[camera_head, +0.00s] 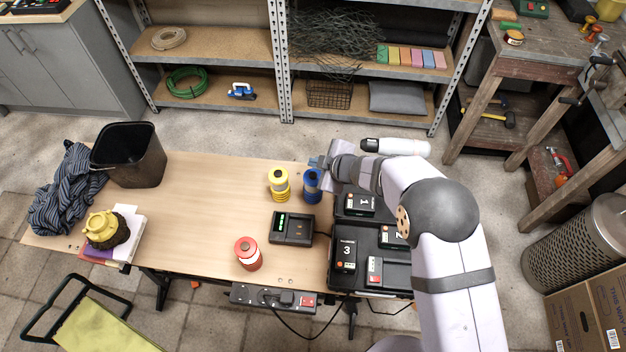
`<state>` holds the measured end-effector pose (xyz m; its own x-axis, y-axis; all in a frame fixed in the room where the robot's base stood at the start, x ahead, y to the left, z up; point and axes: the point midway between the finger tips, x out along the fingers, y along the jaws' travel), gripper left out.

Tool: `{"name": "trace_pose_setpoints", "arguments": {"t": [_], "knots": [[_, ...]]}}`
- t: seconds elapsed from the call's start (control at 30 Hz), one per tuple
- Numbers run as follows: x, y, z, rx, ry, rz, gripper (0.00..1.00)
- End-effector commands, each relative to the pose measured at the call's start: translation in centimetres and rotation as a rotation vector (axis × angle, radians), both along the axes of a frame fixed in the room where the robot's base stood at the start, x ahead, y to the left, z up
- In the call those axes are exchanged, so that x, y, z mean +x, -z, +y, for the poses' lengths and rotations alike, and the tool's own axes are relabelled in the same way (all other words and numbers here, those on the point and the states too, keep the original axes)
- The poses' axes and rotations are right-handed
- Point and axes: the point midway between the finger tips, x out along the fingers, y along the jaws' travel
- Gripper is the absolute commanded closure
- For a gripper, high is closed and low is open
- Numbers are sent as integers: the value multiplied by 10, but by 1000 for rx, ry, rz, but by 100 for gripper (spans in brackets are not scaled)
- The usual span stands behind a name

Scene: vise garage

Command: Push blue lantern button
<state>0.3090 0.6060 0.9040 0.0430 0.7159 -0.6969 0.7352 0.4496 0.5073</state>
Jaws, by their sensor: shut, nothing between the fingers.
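The blue lantern (312,187) stands upright on the wooden table, right of the yellow lantern (279,184). A red lantern (248,254) stands nearer the table's front edge. My gripper (317,163) is shut and empty, at the top of the blue lantern. The gripper covers part of the lantern's top, so its button is hidden. I cannot tell whether the fingertips touch the lantern.
A black charger (292,229) sits in front of the blue lantern. A black case (384,240) with numbered battery packs lies to the right under my arm. A black bin (129,156), striped cloth (66,190) and books (122,236) occupy the left end. The table's middle-left is clear.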

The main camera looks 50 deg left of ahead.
Motion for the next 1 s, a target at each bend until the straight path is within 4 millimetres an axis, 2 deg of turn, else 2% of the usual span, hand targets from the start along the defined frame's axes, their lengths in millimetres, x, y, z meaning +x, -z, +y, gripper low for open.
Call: {"name": "trace_pose_setpoints", "arguments": {"t": [0.03,0.1,0.3,1.0], "knots": [[0,10,0,0,0,0,100],[0,16,0,0,0,0,100],[0,26,0,1,-1,0,100],[0,27,0,0,0,0,100]]}}
